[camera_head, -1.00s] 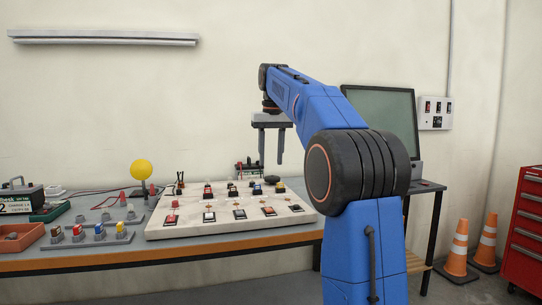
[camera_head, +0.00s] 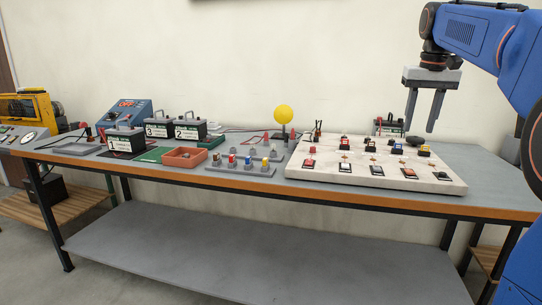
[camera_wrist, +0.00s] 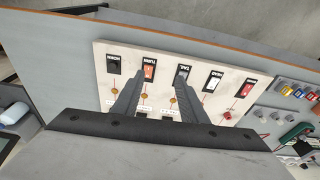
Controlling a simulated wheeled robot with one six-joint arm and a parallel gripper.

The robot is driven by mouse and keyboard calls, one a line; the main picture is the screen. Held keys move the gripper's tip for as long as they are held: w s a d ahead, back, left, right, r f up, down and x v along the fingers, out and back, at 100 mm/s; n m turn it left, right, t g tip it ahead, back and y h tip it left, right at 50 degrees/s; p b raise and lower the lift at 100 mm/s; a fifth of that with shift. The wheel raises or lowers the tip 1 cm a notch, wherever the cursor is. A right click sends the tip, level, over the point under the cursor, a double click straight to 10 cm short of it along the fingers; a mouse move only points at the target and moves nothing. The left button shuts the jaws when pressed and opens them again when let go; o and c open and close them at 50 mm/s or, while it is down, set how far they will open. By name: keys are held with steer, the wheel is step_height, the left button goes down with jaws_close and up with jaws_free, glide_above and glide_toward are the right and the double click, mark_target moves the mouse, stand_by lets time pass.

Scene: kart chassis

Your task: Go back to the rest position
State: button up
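My gripper (camera_head: 420,130) hangs from my blue arm at the right of the head view, above the right part of the workbench. Its two fingers point down and stand apart with nothing between them. Below and to the left lies the white switch board (camera_head: 305,172) with rows of labelled switches and coloured parts. In the wrist view my gripper (camera_wrist: 160,82) is over the white board (camera_wrist: 103,50), with several labelled switches beyond the fingertips.
The workbench (camera_head: 270,196) also bears an orange tray (camera_head: 184,158), numbered batteries (camera_head: 126,142), a grey block with coloured caps (camera_head: 240,167) and a yellow ball on a stand (camera_head: 284,115). A blue device (camera_head: 125,113) stands at the back left. A grey shelf (camera_head: 240,250) below is bare.

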steer(key=s+a+f+n+t, duration=0.1)
steer(key=s+a+f, duration=0.4)
steer(key=s+f, duration=0.3)
steer(key=s+a+f+n, duration=0.1)
steer(key=s+a+f, duration=0.35)
steer(key=s, duration=0.45)
steer(key=s+a+f+t, duration=0.1)
steer(key=s+a+f, duration=0.1)
steer(key=s+f, duration=0.5)
steer(key=s+a+f, duration=0.2)
steer(key=s+f, duration=0.6)
steer(key=f, duration=0.5)
steer(key=shift+s+n+t, duration=0.2)
steer(key=shift+n+t, duration=0.2)
steer(key=shift+a+r, duration=0.1)
